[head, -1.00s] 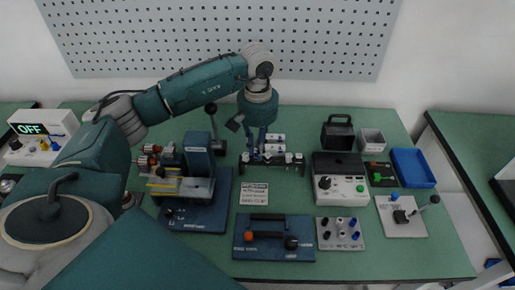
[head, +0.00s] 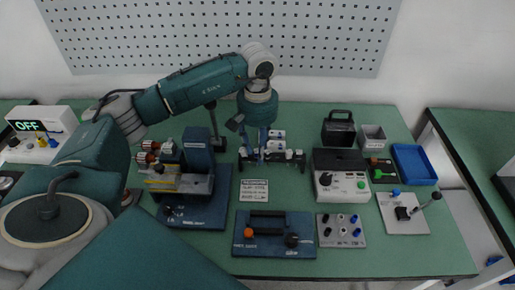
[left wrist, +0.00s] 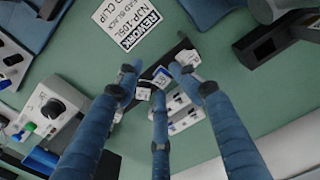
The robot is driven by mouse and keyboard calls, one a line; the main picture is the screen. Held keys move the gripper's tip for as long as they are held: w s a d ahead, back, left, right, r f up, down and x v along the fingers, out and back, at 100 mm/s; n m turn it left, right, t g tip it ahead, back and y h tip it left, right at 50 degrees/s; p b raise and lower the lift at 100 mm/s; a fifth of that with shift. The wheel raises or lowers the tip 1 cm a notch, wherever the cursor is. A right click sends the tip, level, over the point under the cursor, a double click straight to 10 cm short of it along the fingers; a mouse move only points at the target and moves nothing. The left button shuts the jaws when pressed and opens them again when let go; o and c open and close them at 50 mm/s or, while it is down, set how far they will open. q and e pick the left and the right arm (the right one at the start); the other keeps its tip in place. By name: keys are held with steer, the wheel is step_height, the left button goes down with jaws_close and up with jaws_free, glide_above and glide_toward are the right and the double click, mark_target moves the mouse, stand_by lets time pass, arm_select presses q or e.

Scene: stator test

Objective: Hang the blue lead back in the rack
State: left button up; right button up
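The rack (head: 290,157) is a dark bar with several white-labelled holders, standing near the back middle of the bench. It also shows in the left wrist view (left wrist: 143,90). My left gripper (head: 262,154) points down over the left part of the rack. In the left wrist view its three blue fingers (left wrist: 156,76) are spread, with gaps between the tips, around the rack's holders. I see nothing clearly held. I cannot make out a blue lead apart from the blue fingers. My right gripper is not in view.
A black-and-white control box (head: 340,184) stands right of the rack. A labelled card (head: 254,190) lies in front. A machine on a blue base (head: 192,210) stands left. A blue tray (head: 413,164) is at the right. A meter reading OFF (head: 38,130) is far left.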

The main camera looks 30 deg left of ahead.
arm_select(q)
step_height(320, 180, up, 12)
stand_by(0.4)
steer(key=shift+f, duration=0.15)
stand_by(0.6)
